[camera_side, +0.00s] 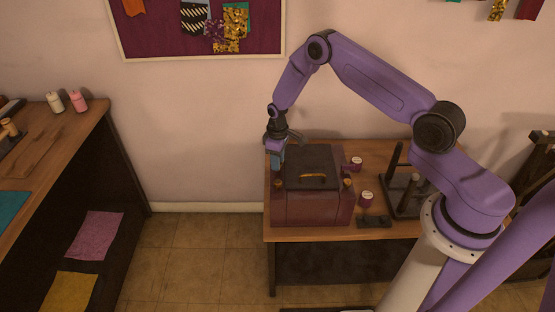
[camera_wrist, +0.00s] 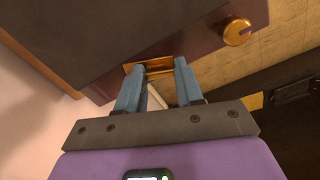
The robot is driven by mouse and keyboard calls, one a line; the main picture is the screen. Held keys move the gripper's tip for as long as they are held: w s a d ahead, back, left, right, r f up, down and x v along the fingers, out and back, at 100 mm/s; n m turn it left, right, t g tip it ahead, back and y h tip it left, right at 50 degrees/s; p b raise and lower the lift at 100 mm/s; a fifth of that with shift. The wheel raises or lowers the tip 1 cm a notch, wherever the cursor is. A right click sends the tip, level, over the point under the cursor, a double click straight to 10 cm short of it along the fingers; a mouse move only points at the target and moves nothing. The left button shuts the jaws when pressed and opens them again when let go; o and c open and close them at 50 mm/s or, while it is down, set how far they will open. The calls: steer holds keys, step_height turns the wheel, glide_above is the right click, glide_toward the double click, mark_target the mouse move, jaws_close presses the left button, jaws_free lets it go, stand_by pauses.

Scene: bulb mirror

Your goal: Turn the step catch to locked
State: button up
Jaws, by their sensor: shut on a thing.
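A maroon case (camera_side: 312,208) with a dark lid (camera_side: 307,160) and a brass handle (camera_side: 313,178) stands on the wooden table. My gripper (camera_side: 277,163) points down at the case's left side. In the wrist view, my gripper (camera_wrist: 160,72) has its two blue-grey fingers around a brass piece (camera_wrist: 150,68) set at the case's edge. This looks like the step catch; the fingertips partly cover it, and its locked or unlocked position cannot be read. A round brass knob (camera_wrist: 237,31) sits farther right on the case, apart from the fingers.
Two small maroon jars with pale lids (camera_side: 366,198) (camera_side: 356,163) stand right of the case. A dark rack with upright posts (camera_side: 408,190) is beyond them. A dark flat item (camera_side: 374,221) lies near the table's front edge. A separate bench (camera_side: 60,140) is at the left.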

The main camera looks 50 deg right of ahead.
steer(key=m, duration=1.3)
steer(key=shift+m, duration=0.4)
stand_by(0.4)
steer(key=o, duration=1)
steer(key=shift+o, duration=0.2)
steer(key=shift+r, duration=0.1)
step_height(320, 180, up, 17)
steer(key=shift+r, duration=0.15)
